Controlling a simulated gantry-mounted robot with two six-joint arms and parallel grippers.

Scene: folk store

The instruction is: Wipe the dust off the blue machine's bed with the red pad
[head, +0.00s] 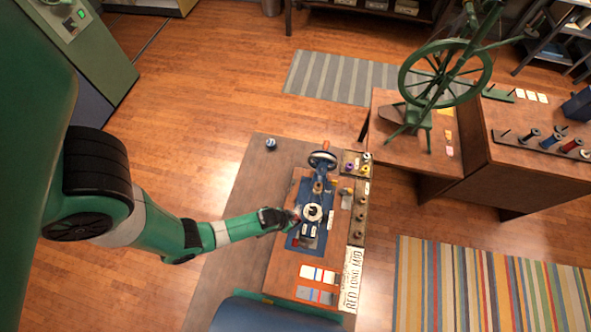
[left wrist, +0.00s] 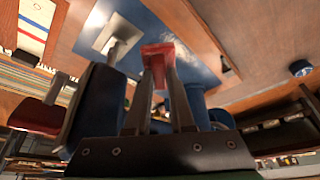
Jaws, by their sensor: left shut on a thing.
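The blue machine (head: 321,184) stands on a wooden table, with a wheel at its far end and its blue bed (head: 296,243) low around its base. My left gripper (head: 291,216) reaches in from the left to the bed's left edge. In the left wrist view its two dark fingers (left wrist: 157,72) are shut on the red pad (left wrist: 157,49). The pad appears against the blue bed (left wrist: 192,62), beside a silver plate (left wrist: 117,34); whether it touches the bed I cannot tell. My right gripper is not in view.
A rack of spools (head: 360,213) stands close along the machine's right side. Colored cards (head: 317,276) lie on the near tabletop. A blue seat (head: 262,316) is at the near edge. A green spinning wheel (head: 440,80) stands on a table at the far right.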

